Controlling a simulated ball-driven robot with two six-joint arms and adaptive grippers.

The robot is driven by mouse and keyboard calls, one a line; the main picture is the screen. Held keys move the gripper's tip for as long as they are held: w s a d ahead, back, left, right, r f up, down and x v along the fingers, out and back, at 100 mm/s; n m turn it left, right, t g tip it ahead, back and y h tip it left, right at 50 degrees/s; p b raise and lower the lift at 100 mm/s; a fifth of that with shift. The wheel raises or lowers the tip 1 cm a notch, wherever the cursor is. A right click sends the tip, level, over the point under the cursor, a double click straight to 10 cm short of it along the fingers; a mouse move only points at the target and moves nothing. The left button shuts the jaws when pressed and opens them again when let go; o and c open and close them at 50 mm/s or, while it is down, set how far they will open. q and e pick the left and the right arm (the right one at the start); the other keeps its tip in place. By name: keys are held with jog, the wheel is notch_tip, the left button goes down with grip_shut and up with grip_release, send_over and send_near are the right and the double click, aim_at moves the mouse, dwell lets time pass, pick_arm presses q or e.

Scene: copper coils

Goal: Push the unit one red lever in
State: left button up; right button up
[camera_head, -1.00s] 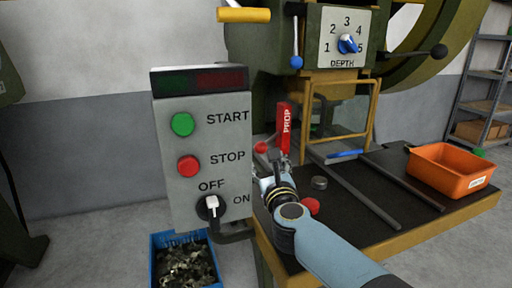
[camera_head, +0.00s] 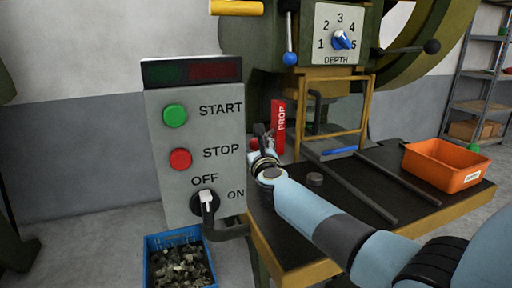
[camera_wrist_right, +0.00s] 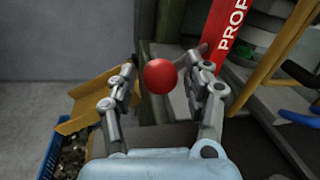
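The red lever's ball knob (camera_wrist_right: 160,76) shows in the right wrist view, between and just beyond the spread fingers. My right gripper (camera_wrist_right: 162,88) is open around the line to the knob; touch with it cannot be told. In the head view the knob (camera_head: 254,143) is partly covered by my right gripper (camera_head: 263,148), which is right at it beside the control box. The lever's rod is mostly hidden. My left gripper is not in view.
A red PROP block (camera_head: 278,122) stands just right of the gripper. The control box (camera_head: 195,150) is close on the left. An orange bin (camera_head: 440,165), grey bars and a small puck (camera_head: 314,179) are on the dark table. A blue scrap crate (camera_head: 180,262) is on the floor.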

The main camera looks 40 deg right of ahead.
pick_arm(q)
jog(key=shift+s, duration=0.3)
pick_arm(e)
grip_shut()
jog(key=d, duration=0.2)
jog(key=s+d, duration=0.1)
jog(key=d, duration=0.2)
jog(key=shift+s+d, duration=0.1)
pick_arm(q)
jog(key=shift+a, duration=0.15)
pick_arm(e)
jog(key=shift+c, duration=0.3)
grip_release()
jog(key=o, duration=0.3)
jog(key=shift+s+d, duration=0.1)
jog(key=shift+d, duration=0.05)
